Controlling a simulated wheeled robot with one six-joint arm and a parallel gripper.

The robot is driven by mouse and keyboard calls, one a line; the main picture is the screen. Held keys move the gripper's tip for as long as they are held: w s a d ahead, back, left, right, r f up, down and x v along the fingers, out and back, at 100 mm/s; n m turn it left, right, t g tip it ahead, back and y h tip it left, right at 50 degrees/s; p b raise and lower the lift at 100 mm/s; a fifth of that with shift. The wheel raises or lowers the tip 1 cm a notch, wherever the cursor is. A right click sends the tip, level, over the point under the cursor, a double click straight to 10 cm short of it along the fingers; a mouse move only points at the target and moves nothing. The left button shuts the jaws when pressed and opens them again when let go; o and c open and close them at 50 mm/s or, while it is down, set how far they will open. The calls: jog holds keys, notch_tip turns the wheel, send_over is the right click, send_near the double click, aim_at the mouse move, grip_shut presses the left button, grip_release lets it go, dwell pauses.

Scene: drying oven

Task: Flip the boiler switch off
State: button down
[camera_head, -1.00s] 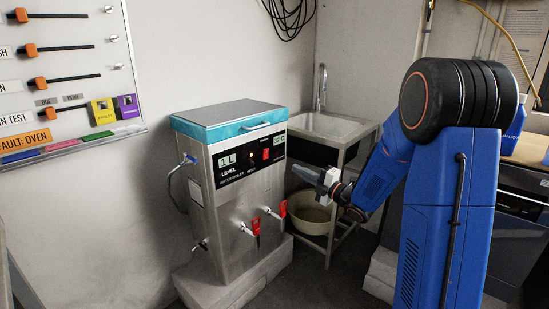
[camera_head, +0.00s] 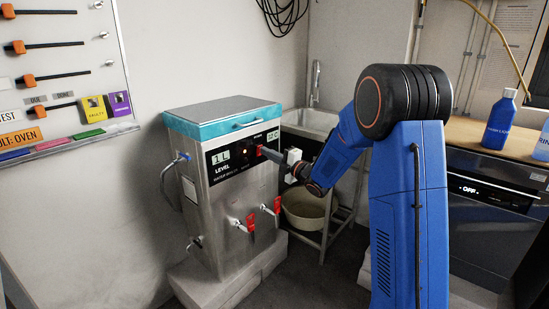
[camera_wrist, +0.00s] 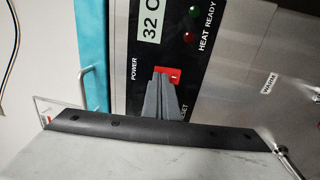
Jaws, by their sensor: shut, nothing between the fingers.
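The boiler (camera_head: 232,192) is a steel box with a blue-edged lid and a black front panel, left of centre in the head view. Its red switch (camera_wrist: 171,73) shows in the wrist view, on the black panel beside the word POWER. My gripper (camera_wrist: 161,80) is shut and empty, with its fingertips right at the switch and covering part of it. In the head view my gripper (camera_head: 264,152) reaches the upper right of the panel. I cannot tell whether the tips touch the switch, nor its on or off position.
Two red-handled taps (camera_head: 250,223) stick out of the boiler front below the panel. A sink (camera_head: 312,121) stands behind, with a basin (camera_head: 304,211) under it. A blue bottle (camera_head: 499,120) stands on the counter at the right.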

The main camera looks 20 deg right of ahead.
jog(key=shift+w+a, duration=0.2)
jog(key=shift+w, duration=0.1)
jog(key=shift+r, duration=0.1)
jog(key=shift+w+r, duration=0.1)
dwell(0.4)
